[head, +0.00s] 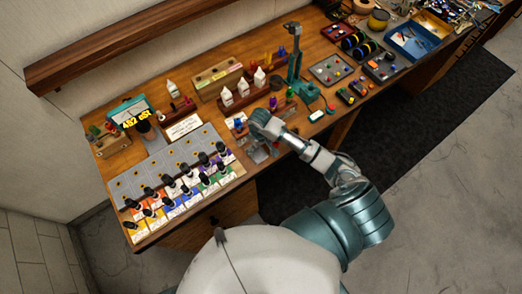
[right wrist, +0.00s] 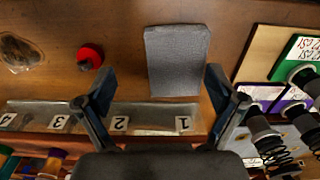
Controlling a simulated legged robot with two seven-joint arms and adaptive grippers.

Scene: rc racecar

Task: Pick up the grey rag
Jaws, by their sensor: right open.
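The grey rag (right wrist: 177,60) is a flat, roughly rectangular cloth lying on the brown wooden bench top in the right wrist view. My right gripper (right wrist: 160,84) is open and empty, with one finger on either side of the picture's middle. My left gripper is not in view.
A metal strip with numbered labels (right wrist: 150,118) lies near the fingers. A red-topped item (right wrist: 90,57) stands left of the rag. A board with coloured cards and dark shock absorbers (right wrist: 290,75) is at the right. The bench (head: 120,186) is crowded with racks, bottles and trays.

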